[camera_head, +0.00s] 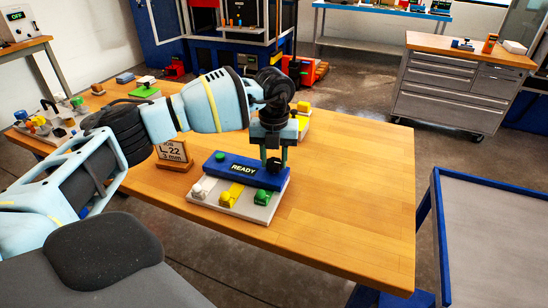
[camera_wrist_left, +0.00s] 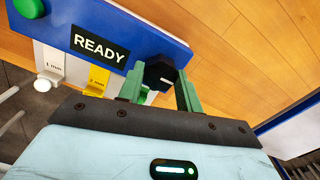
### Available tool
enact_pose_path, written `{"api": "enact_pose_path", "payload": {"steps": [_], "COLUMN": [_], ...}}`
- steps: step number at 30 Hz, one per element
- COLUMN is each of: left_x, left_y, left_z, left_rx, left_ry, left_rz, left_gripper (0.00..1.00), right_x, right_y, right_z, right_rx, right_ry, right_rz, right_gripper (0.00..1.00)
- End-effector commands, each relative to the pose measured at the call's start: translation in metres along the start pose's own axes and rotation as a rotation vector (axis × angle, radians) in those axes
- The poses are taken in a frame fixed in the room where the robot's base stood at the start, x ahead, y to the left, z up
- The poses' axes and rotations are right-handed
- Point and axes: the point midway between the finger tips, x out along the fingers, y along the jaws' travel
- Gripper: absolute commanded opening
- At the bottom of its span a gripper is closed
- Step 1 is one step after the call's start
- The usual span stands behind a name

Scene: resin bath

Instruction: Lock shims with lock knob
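The shim fixture has a white base (camera_head: 250,208) and a blue bar (camera_head: 232,168) labelled READY, which also shows in the left wrist view (camera_wrist_left: 60,20). White (camera_head: 199,191), yellow (camera_head: 231,195) and green (camera_head: 262,199) shim tabs stick out at its front. In the left wrist view the white tab (camera_wrist_left: 48,68) reads 1 mm, beside the yellow one (camera_wrist_left: 97,80). The black lock knob (camera_wrist_left: 158,74) sits at the bar's right end. My left gripper (camera_head: 274,160) points down there, its green fingers (camera_wrist_left: 160,80) on either side of the knob. Whether they touch it is unclear. My right gripper is out of view.
A sign reading 2.2 and 3 mm (camera_head: 174,155) stands left of the fixture. The wooden table (camera_head: 345,190) is clear to the right. A blue-edged grey cart (camera_head: 490,230) stands at right. Assorted small items lie at the table's far left.

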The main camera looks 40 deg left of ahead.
Motion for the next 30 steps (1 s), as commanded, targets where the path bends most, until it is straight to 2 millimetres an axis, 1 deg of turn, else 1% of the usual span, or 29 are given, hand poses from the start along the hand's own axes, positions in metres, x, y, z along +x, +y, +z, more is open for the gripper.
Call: {"api": "enact_pose_path", "payload": {"steps": [1,3,4,10,14,20,30], "left_x": [0.000,0.000,0.000,-0.001,-0.002,-0.002,-0.002], "left_y": [0.000,0.000,0.000,0.000,0.000,0.000,0.000], "left_z": [0.000,0.000,0.000,0.000,0.000,0.000,0.000], "left_rx": [0.000,0.000,0.000,0.014,0.053,0.175,0.489], "left_ry": [0.000,0.000,0.000,0.000,-0.001,-0.001,-0.001], "left_rz": [0.000,0.000,0.000,0.000,0.000,0.000,0.000], "left_gripper": [0.23,0.14,0.12,0.12,0.12,0.12,0.12], "right_x": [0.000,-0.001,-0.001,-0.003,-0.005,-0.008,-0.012], "right_y": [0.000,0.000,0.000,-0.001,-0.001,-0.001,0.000], "right_z": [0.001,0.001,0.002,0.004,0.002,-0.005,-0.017], "right_rx": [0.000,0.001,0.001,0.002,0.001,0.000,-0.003], "right_ry": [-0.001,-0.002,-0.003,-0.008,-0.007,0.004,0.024], "right_rz": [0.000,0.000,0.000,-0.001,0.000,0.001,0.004], "right_gripper": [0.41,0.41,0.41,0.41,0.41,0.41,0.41]}}
